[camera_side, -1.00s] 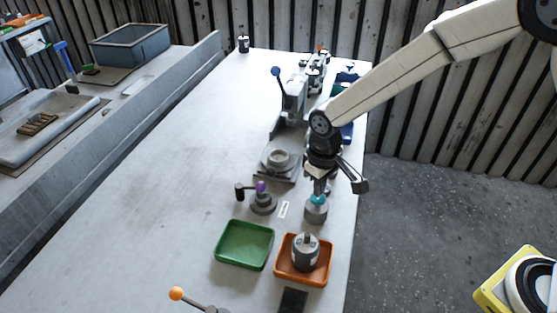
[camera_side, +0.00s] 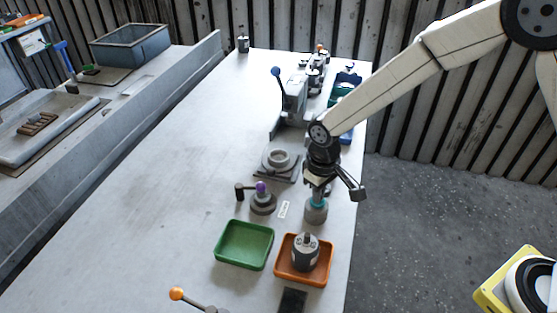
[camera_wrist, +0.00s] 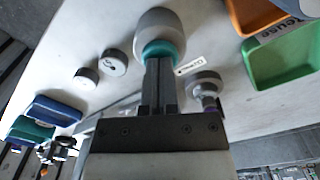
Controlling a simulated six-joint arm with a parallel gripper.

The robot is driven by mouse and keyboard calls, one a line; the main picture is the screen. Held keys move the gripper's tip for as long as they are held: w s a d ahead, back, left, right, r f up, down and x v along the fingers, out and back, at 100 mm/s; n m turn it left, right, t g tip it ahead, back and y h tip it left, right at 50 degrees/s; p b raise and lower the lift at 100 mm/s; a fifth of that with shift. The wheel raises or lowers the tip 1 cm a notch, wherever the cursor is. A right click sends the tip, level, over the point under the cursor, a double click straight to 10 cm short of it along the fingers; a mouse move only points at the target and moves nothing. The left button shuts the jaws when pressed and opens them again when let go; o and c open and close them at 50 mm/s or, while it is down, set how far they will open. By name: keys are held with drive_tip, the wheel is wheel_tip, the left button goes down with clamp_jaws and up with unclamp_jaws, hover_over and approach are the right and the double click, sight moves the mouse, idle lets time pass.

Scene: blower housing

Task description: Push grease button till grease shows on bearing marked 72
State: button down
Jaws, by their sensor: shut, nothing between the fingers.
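A grey cylinder (camera_side: 316,214) with a teal top (camera_side: 318,202) stands upright near the table's right edge. In the wrist view the teal top (camera_wrist: 178,49) shows around my fingertips, with the pale cylinder (camera_wrist: 160,27) beyond. My gripper (camera_side: 318,196) is shut and empty, pointing down on or just over the teal top; I cannot tell how far it is pressed. A white label (camera_side: 284,209) lies beside it, its text too small to read. A grey disc (camera_wrist: 113,62) in the wrist view bears a dark mark. I cannot read a 72 or see grease anywhere.
Left of the cylinder stands a purple-topped grey device (camera_side: 262,199) with a black-ended lever. A green tray (camera_side: 232,263) and an orange tray (camera_side: 283,274) holding a grey part (camera_side: 306,252) lie in front. Behind is a ring fixture (camera_side: 278,160). The table's left side is clear.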

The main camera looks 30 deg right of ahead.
idle(0.3)
drive_tip(key=shift+r, duration=1)
drive_tip(key=shift+f, duration=0.45)
drive_tip(key=shift+f, duration=0.7)
drive_tip(key=shift+r, duration=1.15)
drive_tip(key=shift+r, duration=0.1)
wheel_tip(320, 180, up, 6)
drive_tip(key=shift+f, duration=0.1)
idle(1.0)
